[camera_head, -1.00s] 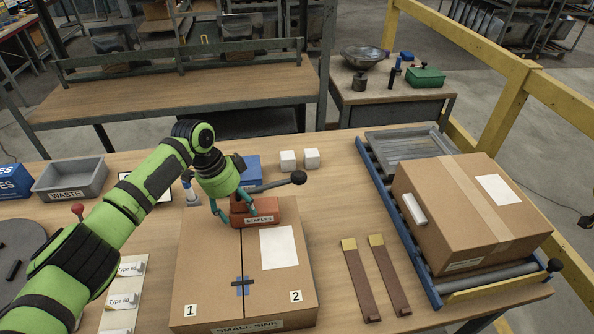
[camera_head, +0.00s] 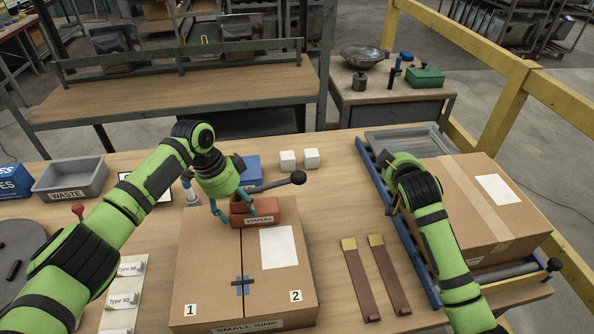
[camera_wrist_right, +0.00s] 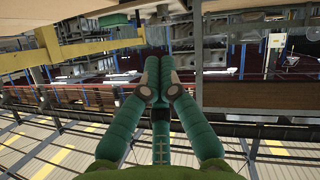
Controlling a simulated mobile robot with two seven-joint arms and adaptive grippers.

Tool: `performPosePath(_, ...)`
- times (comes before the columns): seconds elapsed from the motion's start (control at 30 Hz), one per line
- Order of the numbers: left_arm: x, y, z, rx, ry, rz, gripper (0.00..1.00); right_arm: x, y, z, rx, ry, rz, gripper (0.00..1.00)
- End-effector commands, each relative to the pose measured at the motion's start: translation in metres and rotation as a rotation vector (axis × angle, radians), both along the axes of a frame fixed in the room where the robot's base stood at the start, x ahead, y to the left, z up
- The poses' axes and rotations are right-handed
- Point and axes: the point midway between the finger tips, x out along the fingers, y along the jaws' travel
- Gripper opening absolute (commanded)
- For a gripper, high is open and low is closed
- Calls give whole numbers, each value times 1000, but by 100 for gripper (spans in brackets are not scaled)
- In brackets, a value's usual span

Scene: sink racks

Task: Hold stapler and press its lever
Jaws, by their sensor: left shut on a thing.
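The red stapler (camera_head: 263,207), with a "STAPLES" label, stands upright on the back part of the closed cardboard box (camera_head: 205,270). Its dark lever (camera_head: 275,183) sticks out to the right and ends in a black ball knob (camera_head: 298,177). My left gripper (camera_head: 234,212) is shut on the stapler's left end, its teal fingers on either side of the body. My right gripper (camera_wrist_right: 157,75) is shut and empty, its fingers together in the right wrist view. In the head view the right arm is up at the right, well apart from the lever, and its fingertips are mostly hidden.
A second carton (camera_head: 500,215) sits on the roller conveyor (camera_head: 376,192) at the right, partly behind my right arm. Two brown strips (camera_head: 360,280) lie on the table. White cubes (camera_head: 311,158), a blue box and a grey waste bin (camera_head: 72,180) stand at the back.

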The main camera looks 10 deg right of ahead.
Motion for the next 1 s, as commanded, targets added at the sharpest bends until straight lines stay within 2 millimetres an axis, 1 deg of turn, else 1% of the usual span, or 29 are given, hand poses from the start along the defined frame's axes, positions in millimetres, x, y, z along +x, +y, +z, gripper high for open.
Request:
performPosePath(0.03,0,1,-3,4,1,3,38,-12,49,-1,19,-15,41,0)
performPosePath(0.07,0,1,-3,4,1,3,38,-19,74,2,29,-27,58,0)
performPosePath(0.1,0,1,-3,4,0,3,38,-31,107,7,51,-48,78,0)
performPosePath(0.13,0,1,-3,4,0,3,38,-42,129,13,69,-63,89,0)
performPosePath(0.2,0,1,-3,4,0,3,38,-66,173,31,124,-108,106,0)
performPosePath(0.3,0,2,-3,4,0,3,38,-98,215,59,214,-166,106,0)
performPosePath(0.33,0,2,-3,4,0,3,38,-106,223,68,241,-183,104,0)
performPosePath(0.4,0,2,-3,4,0,3,38,-123,236,84,296,-214,93,0)
performPosePath(0.5,0,2,-2,4,0,3,38,-139,245,100,353,-242,77,0)
performPosePath(0.6,0,2,-2,4,0,3,38,-146,248,108,380,-257,68,0)
performPosePath(0.9,1,2,-2,3,-1,3,38,-147,248,110,384,-260,67,0)
performPosePath(1.0,1,2,-2,3,-1,3,38,-145,248,109,382,-260,67,0)
